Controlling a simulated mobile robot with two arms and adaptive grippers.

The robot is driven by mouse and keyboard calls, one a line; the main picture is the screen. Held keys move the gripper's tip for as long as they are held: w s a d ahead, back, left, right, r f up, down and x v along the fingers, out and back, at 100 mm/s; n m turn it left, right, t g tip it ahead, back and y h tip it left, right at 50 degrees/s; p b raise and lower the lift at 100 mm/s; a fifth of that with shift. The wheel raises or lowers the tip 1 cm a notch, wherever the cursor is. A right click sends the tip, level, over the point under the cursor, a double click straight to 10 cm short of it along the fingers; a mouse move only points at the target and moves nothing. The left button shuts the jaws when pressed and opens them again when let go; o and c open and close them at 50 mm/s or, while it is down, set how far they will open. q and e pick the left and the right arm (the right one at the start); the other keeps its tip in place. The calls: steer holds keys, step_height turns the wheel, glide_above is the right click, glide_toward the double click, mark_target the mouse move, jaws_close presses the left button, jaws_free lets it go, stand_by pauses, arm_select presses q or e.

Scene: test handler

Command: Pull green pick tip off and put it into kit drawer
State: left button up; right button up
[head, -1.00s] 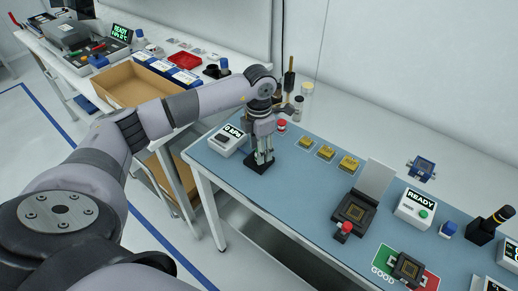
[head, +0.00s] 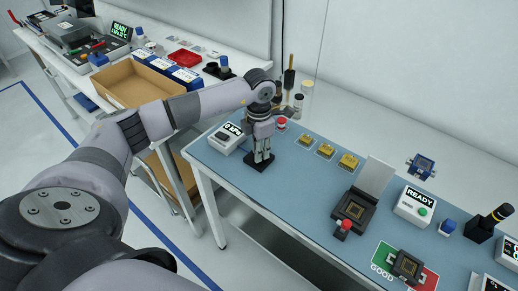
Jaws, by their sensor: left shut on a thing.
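My left gripper (head: 262,158) points down over a small black stand (head: 259,165) at the left end of the blue-topped bench. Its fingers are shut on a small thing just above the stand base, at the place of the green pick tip. The fingers hide the tip, and I cannot make out its green colour. I cannot pick out a kit drawer in this view. My right gripper is not in view.
A white meter (head: 227,138) stands just left of the gripper, and a red-capped item (head: 281,124) is close behind it. Gold trays (head: 326,151), a black open socket (head: 352,208) and a READY box (head: 415,206) stand to the right. A cardboard box (head: 148,82) is at the back left.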

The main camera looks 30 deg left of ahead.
arm_select(q)
jaws_close()
steer(key=shift+r, duration=0.2)
steer(key=shift+r+p, duration=0.35)
steer(key=shift+r, duration=0.15)
stand_by(0.5)
steer(key=shift+r+p, duration=0.55)
steer(key=shift+r, duration=0.35)
